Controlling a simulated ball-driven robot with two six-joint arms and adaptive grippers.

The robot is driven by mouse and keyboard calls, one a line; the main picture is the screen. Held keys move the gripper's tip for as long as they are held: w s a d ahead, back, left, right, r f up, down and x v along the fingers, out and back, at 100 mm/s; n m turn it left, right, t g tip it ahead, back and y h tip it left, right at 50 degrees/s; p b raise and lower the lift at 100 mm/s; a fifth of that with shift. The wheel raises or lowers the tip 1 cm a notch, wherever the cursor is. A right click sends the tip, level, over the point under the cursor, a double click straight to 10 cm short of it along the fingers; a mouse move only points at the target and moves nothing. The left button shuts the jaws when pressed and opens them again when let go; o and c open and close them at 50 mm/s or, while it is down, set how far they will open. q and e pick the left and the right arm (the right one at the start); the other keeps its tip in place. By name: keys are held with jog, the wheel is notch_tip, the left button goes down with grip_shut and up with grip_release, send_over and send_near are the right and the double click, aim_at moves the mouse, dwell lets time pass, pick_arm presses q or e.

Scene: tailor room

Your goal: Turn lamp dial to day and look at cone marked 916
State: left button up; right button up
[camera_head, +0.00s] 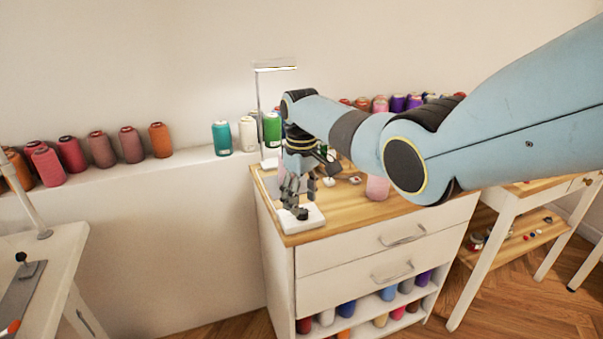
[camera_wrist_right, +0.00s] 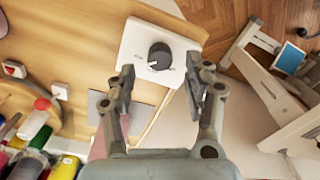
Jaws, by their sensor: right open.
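The lamp (camera_head: 276,68) stands on the dresser top with its light bar lit above a thin post. Its dial (camera_wrist_right: 159,55) is a dark round knob with a white pointer line on a white base plate (camera_wrist_right: 133,48). In the head view the base plate (camera_head: 312,219) sits at the front left corner of the dresser. My right gripper (camera_head: 293,203) points down over the dial. In the right wrist view the right gripper (camera_wrist_right: 166,82) is open, its fingers on either side of the knob's near side. I cannot read any cone number. My left gripper is not in view.
The dresser top (camera_head: 333,226) also bears a pink cone (camera_head: 377,188) and small items. Teal (camera_head: 222,138), white (camera_head: 248,134) and green (camera_head: 272,129) cones stand on the wall ledge. A white table (camera_head: 40,247) is at left. More cones fill the dresser's lower shelves.

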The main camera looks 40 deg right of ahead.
aim_at(302, 210)
notch_tip(302, 210, up, 9)
jog(key=shift+r, duration=0.15)
dwell(0.5)
jog(key=s+a+f+g+b, duration=0.1)
jog(key=s+f+g+b, duration=0.1)
jog(key=s+f, duration=1.2)
jog(key=s+a+f+g+b, duration=0.1)
jog(key=s+a+f+g, duration=0.15)
jog(key=s+f, duration=1.1)
jog(key=s+a+f+t+b, duration=0.1)
jog(key=s+f, duration=0.7)
jog(key=s, duration=0.3)
jog(key=s+f+m+t+b, duration=0.1)
jog(key=s+f, duration=0.7)
jog(key=s, duration=0.3)
jog(key=s+a+f+t+b, duration=0.1)
jog(key=s+f, duration=0.8)
jog(key=s, duration=0.2)
jog(key=w+t, duration=0.1)
jog(key=w, duration=0.1)
jog(key=w+t, duration=0.1)
jog(key=w, duration=0.1)
jog(key=shift+w+d+m+h, duration=0.2)
jog(key=shift+w+m+h, duration=0.1)
jog(key=shift+w+h, duration=0.1)
